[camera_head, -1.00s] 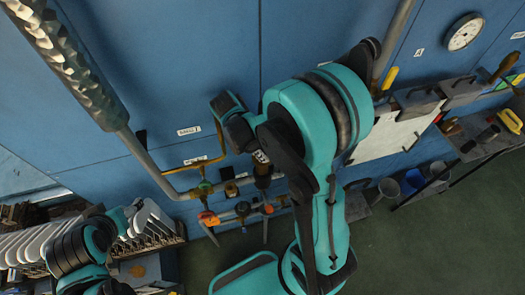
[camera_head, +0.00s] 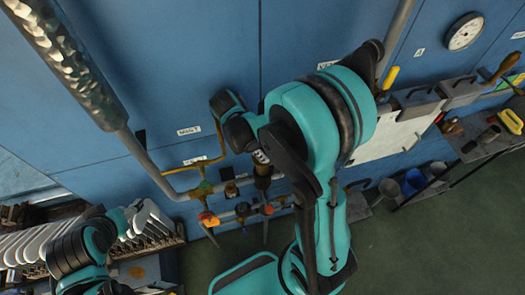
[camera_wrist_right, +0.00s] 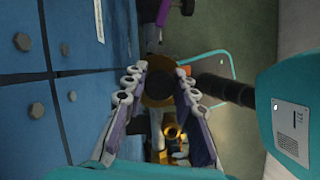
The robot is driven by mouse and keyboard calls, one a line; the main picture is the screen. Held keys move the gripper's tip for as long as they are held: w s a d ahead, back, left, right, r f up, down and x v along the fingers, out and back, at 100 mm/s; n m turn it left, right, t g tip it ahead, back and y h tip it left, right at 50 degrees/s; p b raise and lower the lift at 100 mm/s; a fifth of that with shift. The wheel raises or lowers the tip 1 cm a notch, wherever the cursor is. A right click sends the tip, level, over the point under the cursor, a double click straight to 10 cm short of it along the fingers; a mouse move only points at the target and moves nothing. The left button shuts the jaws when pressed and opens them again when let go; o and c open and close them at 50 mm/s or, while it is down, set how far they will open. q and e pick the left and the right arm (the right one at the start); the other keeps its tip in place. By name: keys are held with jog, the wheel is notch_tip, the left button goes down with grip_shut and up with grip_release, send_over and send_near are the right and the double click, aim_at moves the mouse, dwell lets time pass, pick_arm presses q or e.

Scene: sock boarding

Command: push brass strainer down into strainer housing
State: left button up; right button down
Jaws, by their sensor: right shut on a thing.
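My right gripper (camera_wrist_right: 160,88) points down toward the pipework in front of the blue wall. In the right wrist view its two fingers are closed on the sides of a dark brownish-brass round piece, the strainer (camera_wrist_right: 158,92). In the head view the strainer (camera_head: 263,181) shows as a dark piece under the gripper, above the pipes. A brass ring-shaped fitting (camera_wrist_right: 174,131), perhaps the strainer housing, shows beyond the fingers in the wrist view. I cannot tell whether the strainer touches it. My left arm is at the lower left; its fingers are not clear.
Pipes with an orange-red valve handle (camera_head: 208,218) run along the wall. A rack of white sock boards (camera_head: 35,243) stands at the lower left. A shelf (camera_head: 480,145) with tools and grey buckets (camera_head: 413,180) are at the right. The green floor is open at the lower right.

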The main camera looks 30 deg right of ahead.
dwell(0.4)
jog(key=shift+f+b, duration=2.3)
jog(key=shift+b, duration=0.1)
jog(key=shift+s+d+f+b, duration=0.15)
jog(key=shift+f+b, duration=0.3)
jog(key=shift+f, duration=0.05)
jog(key=shift+r, duration=0.15)
jog(key=shift+r, duration=0.15)
jog(key=shift+a+r+p, duration=0.2)
jog(key=shift+r+p, duration=0.4)
jog(key=shift+p, duration=0.05)
jog(key=shift+r+p, duration=1.1)
jog(key=shift+r, duration=0.5)
jog(key=shift+b, duration=0.5)
